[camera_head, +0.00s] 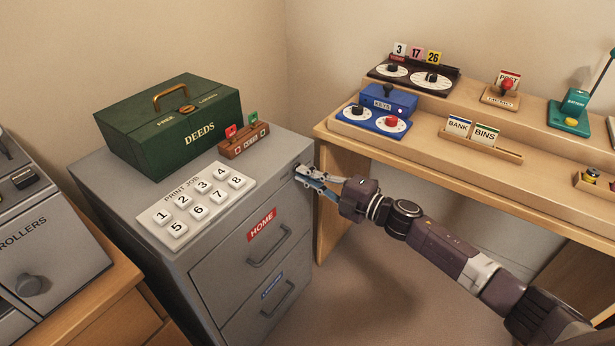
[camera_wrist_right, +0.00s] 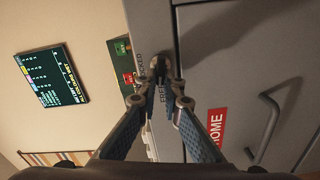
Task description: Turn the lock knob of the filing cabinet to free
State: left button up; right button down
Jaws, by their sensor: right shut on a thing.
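The grey filing cabinet (camera_head: 222,262) stands at the left centre of the head view, with a drawer marked HOME in red. Its lock knob (camera_wrist_right: 159,66) is a small dark round knob near the upper corner of the front, between the fingertips in the right wrist view. Lettering on both sides of the knob is partly hidden; one word seems to read FREE. My right gripper (camera_head: 308,174) reaches the cabinet's upper right front corner and is shut on the knob; it also shows in the right wrist view (camera_wrist_right: 162,92). My left gripper is out of view.
On the cabinet stand a green DEEDS box (camera_head: 168,122), a brown block with red and green tabs (camera_head: 244,140) and a white number keypad (camera_head: 196,203). A wooden desk (camera_head: 340,140) with several devices stands to the right. Floor is bare between.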

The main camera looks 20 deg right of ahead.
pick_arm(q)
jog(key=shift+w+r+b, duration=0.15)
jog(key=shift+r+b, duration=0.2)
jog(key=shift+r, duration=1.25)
pick_arm(e)
jog(key=shift+a+n, duration=0.1)
jog(key=shift+n, duration=1.1)
jog(key=c, duration=2.2)
grip_release()
jog(key=shift+o, duration=0.6)
jog(key=shift+a+f, duration=0.1)
jog(key=v, duration=1.2)
